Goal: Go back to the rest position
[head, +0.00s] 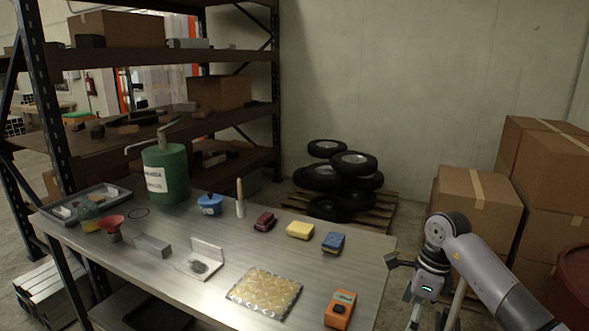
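My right gripper (426,315) hangs at the lower right, just off the right end of the metal workbench (215,265). It points down, and its two fingers look spread apart with nothing seen between them. Its tips are near the lower picture edge. A pale rod (456,304) shows right beside it; I cannot tell whether they touch. My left gripper is not in view.
The bench holds an orange device (340,309), a gold patterned sheet (264,292), sponge-like blocks (300,230), a green drum (166,173) and a tray (115,193). Cardboard boxes (475,205) and a red barrel (573,285) stand right. Wheels (352,163) lie on a pallet behind.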

